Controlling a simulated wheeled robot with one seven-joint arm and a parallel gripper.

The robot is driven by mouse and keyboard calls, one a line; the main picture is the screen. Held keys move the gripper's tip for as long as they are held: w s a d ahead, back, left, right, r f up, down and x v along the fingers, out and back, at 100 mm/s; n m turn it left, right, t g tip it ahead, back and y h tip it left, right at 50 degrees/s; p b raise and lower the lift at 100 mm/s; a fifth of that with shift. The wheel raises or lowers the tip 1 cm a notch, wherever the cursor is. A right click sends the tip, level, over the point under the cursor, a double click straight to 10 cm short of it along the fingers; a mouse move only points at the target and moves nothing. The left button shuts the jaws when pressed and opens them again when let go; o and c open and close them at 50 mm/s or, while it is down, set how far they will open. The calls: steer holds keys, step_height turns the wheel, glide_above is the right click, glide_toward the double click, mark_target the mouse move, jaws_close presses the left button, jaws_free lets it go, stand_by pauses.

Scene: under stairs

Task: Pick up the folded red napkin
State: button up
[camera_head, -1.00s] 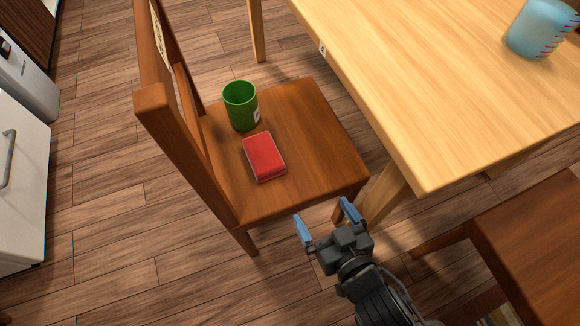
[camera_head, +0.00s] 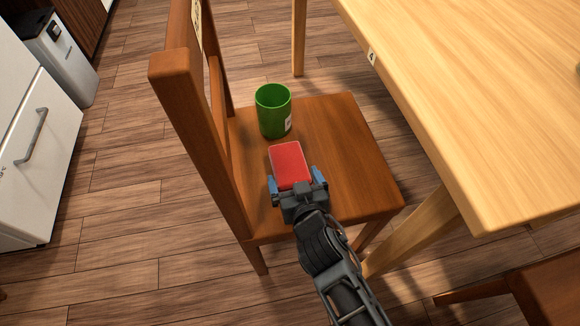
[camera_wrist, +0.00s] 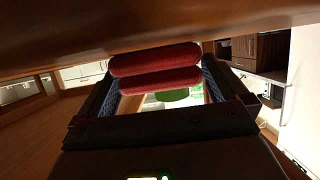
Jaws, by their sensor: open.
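The folded red napkin (camera_head: 290,165) lies on the seat of the brown wooden chair (camera_head: 338,140). My gripper (camera_head: 298,184) is open at the napkin's near end, with one blue fingertip on each side of it. In the wrist view the napkin (camera_wrist: 155,70) shows as two red layers between the open fingers, close to the seat surface (camera_wrist: 130,25). I cannot tell whether the fingers touch it.
A green cup (camera_head: 273,112) stands on the seat just behind the napkin. The chair's backrest (camera_head: 200,130) rises on the left. A light wooden table (camera_head: 480,90) is on the right, its edge close to the seat.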

mark_target(294, 174)
steer(key=shift+x, duration=0.8)
steer(key=c, duration=0.8)
step_height(294, 174, up, 10)
steer(key=p, duration=0.4)
steer(key=shift+d, duration=0.1)
